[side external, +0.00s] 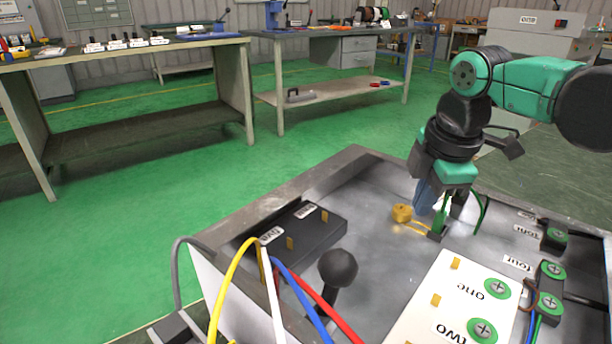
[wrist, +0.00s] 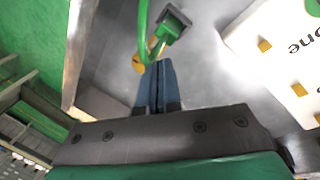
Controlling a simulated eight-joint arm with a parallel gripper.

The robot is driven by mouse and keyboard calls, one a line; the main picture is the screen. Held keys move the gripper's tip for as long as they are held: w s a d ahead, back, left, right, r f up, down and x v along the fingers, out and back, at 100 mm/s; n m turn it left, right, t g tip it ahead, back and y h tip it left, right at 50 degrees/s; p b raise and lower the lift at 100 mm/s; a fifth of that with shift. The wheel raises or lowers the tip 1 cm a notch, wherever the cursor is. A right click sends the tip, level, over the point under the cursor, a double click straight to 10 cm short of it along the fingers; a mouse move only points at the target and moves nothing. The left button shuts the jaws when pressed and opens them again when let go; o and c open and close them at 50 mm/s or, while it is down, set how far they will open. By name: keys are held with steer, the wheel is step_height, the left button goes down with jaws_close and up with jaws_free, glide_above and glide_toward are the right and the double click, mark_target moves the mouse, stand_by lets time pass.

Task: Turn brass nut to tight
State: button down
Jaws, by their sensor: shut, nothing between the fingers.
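The brass nut (side external: 402,213) is a small round yellow piece near the back wall of the grey metal tray. In the wrist view the brass nut (wrist: 138,63) shows just left of my fingertips, partly behind a green wire. My gripper (side external: 424,198) points down into the tray, just right of the nut. In the wrist view the blue fingers of my gripper (wrist: 158,64) are together with nothing between them. They look apart from the nut, but the exact gap is hard to tell.
A dark connector block (side external: 437,234) with a green wire stands close to my fingers. A black-knobbed lever (side external: 338,268), a black panel (side external: 310,240) and a white panel (side external: 432,307) take up the tray's front. Bare tray floor lies left of the nut.

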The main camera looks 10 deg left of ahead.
mark_target(402, 232)
steer(key=shift+f, duration=1.35)
steer(key=shift+w+a, duration=0.15)
steer(key=shift+w, duration=0.05)
steer(key=shift+s+a, duration=0.2)
steer(key=shift+a, duration=0.5)
steer(key=shift+s, duration=0.15)
steer(key=shift+s, duration=0.25)
steer(key=shift+r, duration=3.05)
